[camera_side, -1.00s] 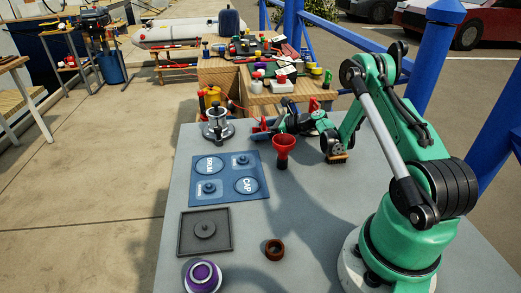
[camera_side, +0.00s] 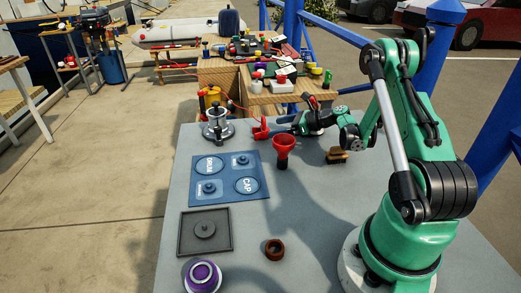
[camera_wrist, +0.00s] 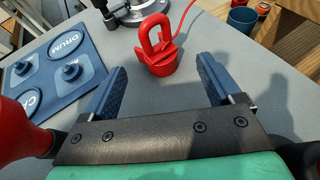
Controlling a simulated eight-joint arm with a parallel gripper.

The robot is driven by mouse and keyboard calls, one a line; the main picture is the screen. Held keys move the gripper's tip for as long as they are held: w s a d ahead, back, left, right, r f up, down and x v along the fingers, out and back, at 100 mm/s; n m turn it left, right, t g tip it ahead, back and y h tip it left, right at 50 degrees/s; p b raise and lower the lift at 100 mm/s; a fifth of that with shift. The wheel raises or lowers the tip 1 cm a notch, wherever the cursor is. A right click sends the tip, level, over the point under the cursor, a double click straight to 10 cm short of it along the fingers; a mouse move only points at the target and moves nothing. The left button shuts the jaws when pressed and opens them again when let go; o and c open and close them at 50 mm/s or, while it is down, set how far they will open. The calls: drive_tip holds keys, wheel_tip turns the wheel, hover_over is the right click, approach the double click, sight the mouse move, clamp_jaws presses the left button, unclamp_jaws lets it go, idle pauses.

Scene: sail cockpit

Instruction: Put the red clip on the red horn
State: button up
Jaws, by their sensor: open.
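The red clip (camera_wrist: 160,58), a squat red piece with an upright loop, sits on the grey table beyond my fingertips in the wrist view. It also shows in the side view (camera_side: 261,129), left of my gripper. My gripper (camera_wrist: 163,82) is open and empty, with blue fingers apart and low over the table, pointing toward the clip. In the side view my gripper (camera_side: 284,124) is behind the red horn (camera_side: 284,148), a funnel shape standing upright, wide end up. The horn is cut off at the wrist view's left edge (camera_wrist: 18,132).
A blue labelled mat (camera_side: 229,198) lies left of the horn. A brush (camera_side: 337,155) lies to the right. A brown ring (camera_side: 274,249), dark tray (camera_side: 182,240) and purple round thing (camera_side: 203,275) are nearer. A thin red cord passes behind the clip.

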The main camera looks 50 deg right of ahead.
sight(261, 127)
drive_tip(key=w+r+n+g, duration=0.1)
drive_tip(key=r+g, duration=0.1)
drive_tip(key=w+r+n+g, duration=0.1)
drive_tip(key=r+g, duration=0.1)
drive_tip(key=r, duration=0.1)
drive_tip(key=w+r+n+g, duration=0.1)
drive_tip(key=r+n+g, duration=0.1)
drive_tip(key=shift+w+a+r+y, duration=0.15)
drive_tip(key=shift+w+r+y, duration=0.15)
drive_tip(key=shift+r, duration=0.1)
drive_tip(key=shift+w+r+n+g, duration=0.15)
drive_tip(key=shift+n+g, duration=0.15)
drive_tip(key=shift+g, duration=0.2)
drive_tip(key=shift+w+r+n+g, duration=0.1)
drive_tip(key=shift+n+g, duration=0.2)
drive_tip(key=shift+g, duration=0.2)
wheel_tip(261, 127, down, 4)
drive_tip(key=shift+a+f+n+g+h, duration=0.15)
drive_tip(key=shift+n+g+h, duration=0.35)
drive_tip(key=shift+g, duration=0.5)
drive_tip(key=shift+x, duration=2.7)
clamp_jaws()
